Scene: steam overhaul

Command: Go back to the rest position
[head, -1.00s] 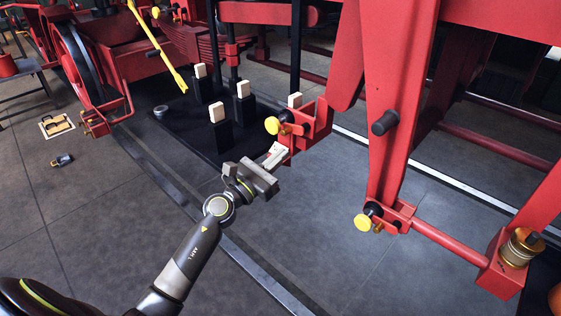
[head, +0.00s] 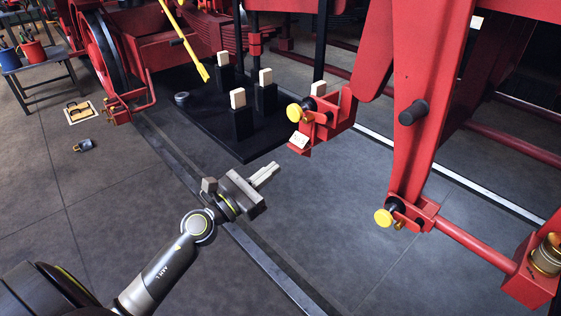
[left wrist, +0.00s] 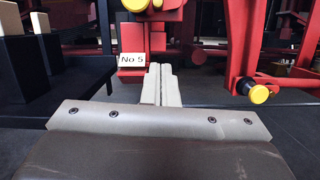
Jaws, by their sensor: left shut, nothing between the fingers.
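My left gripper (head: 263,173) is shut and empty in the head view. It hangs above the dark floor, in front of and to the left of the red bracket with a yellow knob (head: 295,113), apart from it. In the left wrist view its pale fingers (left wrist: 161,84) are closed together, pointing toward a white "No 5" tag (left wrist: 132,60) on the red bracket. The tag also shows in the head view (head: 299,140). My right gripper is not in view.
A red frame (head: 408,150) with a second yellow knob (head: 383,217) stands to the right. A black base (head: 205,108) carries several posts with pale blocks. A metal rail (head: 235,232) crosses the floor. A small dark padlock-like object (head: 84,145) lies at left.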

